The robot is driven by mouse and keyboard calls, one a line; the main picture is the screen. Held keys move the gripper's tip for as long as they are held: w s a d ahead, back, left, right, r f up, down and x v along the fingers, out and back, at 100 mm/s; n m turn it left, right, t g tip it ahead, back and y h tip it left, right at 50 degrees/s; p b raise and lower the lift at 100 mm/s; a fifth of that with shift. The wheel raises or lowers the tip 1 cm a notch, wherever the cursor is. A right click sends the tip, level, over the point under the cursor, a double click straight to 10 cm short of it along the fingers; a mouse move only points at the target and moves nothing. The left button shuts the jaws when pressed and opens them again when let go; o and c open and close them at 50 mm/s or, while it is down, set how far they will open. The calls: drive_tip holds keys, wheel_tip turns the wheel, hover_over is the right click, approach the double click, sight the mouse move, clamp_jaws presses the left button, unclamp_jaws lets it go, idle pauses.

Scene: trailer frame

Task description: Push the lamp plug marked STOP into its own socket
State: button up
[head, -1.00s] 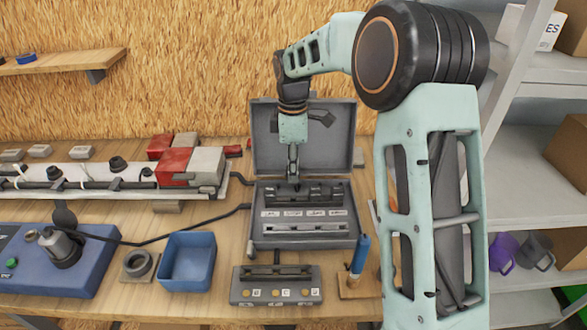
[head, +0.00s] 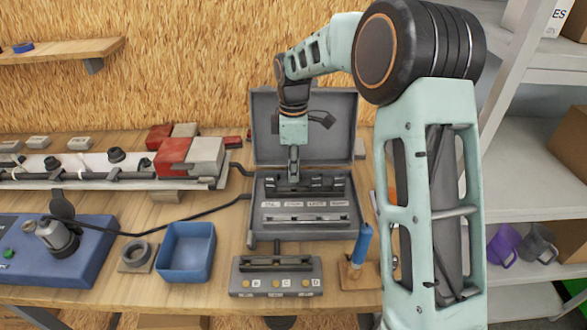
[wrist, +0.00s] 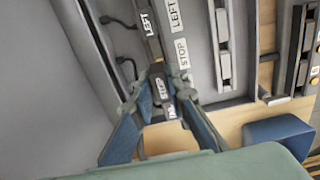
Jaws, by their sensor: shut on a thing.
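The plug marked STOP (wrist: 161,88) is a small dark block with a white label, pinched between the fingertips of my gripper (wrist: 164,82) in the wrist view. In the head view my gripper (head: 294,180) points down at the dark row in the back part of the open grey case (head: 258,228). A white STOP label (wrist: 181,50) sits on the case panel beside the plug, with a LEFT label (wrist: 174,15) further along. Another dark plug marked LEFT (wrist: 149,24) lies in line with the held one. The fingers hide the plug's lower end, so I cannot tell how it meets a socket.
A connector block (head: 276,283) stands in front of the case, with a blue-handled tool (head: 361,245) to its right. A blue tray (head: 187,252) and dark ring (head: 135,254) stand left. The red-and-grey clamp blocks (head: 190,153) and a cable are near the case's left side.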

drive_tip(key=shift+f, duration=0.35)
drive_tip(key=shift+f, duration=0.1)
drive_tip(key=shift+f, duration=0.4)
drive_tip(key=shift+f+b, duration=0.1)
drive_tip(key=shift+b, duration=0.2)
drive_tip(key=shift+f, duration=0.55)
drive_tip(key=shift+f+b, duration=0.45)
drive_tip(key=shift+f, duration=0.05)
idle(0.5)
drive_tip(key=o, duration=0.8)
drive_tip(key=shift+o, duration=0.6)
